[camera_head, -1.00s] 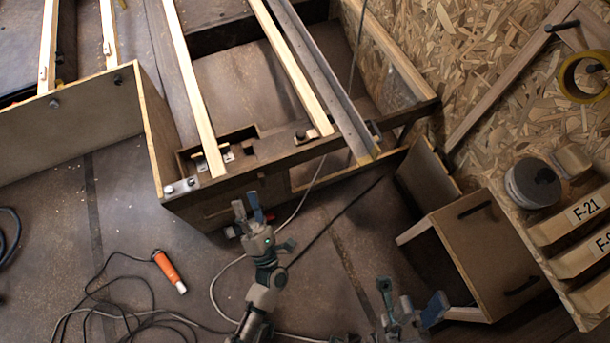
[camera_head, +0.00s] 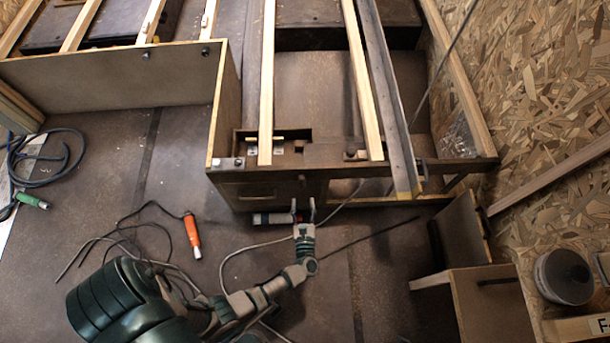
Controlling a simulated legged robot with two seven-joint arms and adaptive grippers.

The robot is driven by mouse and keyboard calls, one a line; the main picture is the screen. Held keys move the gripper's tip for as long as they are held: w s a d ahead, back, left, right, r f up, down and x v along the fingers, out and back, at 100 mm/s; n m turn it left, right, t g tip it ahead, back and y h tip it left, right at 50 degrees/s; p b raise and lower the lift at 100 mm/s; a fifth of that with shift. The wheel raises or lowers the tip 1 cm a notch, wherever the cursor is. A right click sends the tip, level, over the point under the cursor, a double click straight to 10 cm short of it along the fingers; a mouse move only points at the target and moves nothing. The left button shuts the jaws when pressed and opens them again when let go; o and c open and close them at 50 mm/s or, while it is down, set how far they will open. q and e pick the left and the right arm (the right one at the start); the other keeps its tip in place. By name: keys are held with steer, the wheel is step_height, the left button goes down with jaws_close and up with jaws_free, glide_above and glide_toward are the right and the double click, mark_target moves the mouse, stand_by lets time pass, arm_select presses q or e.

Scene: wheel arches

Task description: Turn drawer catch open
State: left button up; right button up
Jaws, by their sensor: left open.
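The wooden frame (camera_head: 400,166) has a front panel (camera_head: 262,188) facing me, with a drawer-like outline on it. A small dark piece (camera_head: 302,181) sits on this front, too small to tell surely as the catch. My left gripper (camera_head: 303,206) is open, its two fingers pointing up at the lower front edge of the frame. A grey cylinder (camera_head: 272,218) with a reddish end lies just left of the fingers; I cannot tell if they touch it. My right gripper is out of view.
An orange-handled tool (camera_head: 192,236) and loose cables (camera_head: 130,225) lie on the floor at left. An open wooden box (camera_head: 490,305) with dark handles stands at lower right, near a grey tub (camera_head: 564,277). The floor right of my left gripper is mostly clear.

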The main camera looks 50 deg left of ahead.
mark_target(302, 184)
arm_select(q)
steer(key=x, duration=0.6)
steer(key=shift+a+f+b, duration=0.1)
steer(key=shift+b, duration=0.25)
steer(key=shift+w+a, duration=0.3)
steer(key=shift+w, duration=0.1)
jaws_close()
